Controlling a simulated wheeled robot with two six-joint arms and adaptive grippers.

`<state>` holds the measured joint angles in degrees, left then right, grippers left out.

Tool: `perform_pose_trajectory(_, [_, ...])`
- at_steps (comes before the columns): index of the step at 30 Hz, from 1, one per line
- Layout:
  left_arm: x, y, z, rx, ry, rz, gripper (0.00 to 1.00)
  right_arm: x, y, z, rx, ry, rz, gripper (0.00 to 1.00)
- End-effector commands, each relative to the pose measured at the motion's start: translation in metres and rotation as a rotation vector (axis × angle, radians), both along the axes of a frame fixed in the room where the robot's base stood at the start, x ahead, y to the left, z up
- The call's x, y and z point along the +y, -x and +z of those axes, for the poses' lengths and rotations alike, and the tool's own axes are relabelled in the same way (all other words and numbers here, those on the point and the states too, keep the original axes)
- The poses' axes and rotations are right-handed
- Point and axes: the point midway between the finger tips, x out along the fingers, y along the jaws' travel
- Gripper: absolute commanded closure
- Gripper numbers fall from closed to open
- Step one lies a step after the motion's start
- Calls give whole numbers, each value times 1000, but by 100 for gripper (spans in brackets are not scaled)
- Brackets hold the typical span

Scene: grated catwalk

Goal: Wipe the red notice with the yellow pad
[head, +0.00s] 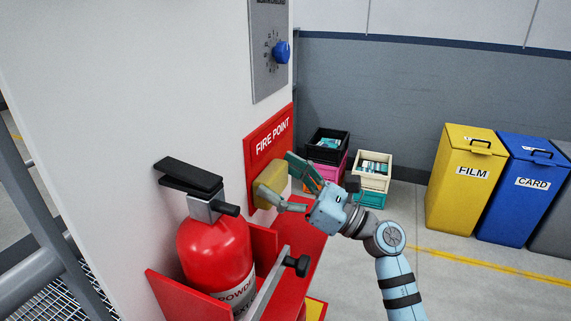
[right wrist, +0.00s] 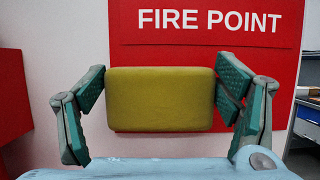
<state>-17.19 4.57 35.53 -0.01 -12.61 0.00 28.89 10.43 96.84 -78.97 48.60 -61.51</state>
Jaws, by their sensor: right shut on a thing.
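The red notice (head: 271,146) reads "FIRE POINT" and is fixed on the white wall face. It also fills the upper part of the right wrist view (right wrist: 210,62). My right gripper (head: 287,182) is shut on the yellow pad (head: 268,186), with a finger at each side of it. In the right wrist view the pad (right wrist: 160,99) is level between the two fingers and covers the lower left part of the notice. The pad is at the notice's face; I cannot tell for sure whether it touches. My left gripper is not in view.
A red fire extinguisher (head: 215,250) with a black handle stands in a red bracket left of my right arm. A grey panel with a blue knob (head: 281,52) is above the notice. Stacked crates (head: 372,172) and yellow and blue bins (head: 463,185) stand behind on open floor.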

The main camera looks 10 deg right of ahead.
Motion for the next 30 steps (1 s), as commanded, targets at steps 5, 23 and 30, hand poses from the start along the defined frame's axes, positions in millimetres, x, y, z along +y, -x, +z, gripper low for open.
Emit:
perform_pose_trajectory(5, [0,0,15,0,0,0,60,11,15,4,0,-1,1,40])
perform_pose_trajectory(23, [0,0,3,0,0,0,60,-19,38,-2,-2,5,-1,40])
perform_pose_trajectory(30, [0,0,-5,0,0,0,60,-38,51,0,0,0,1,40])
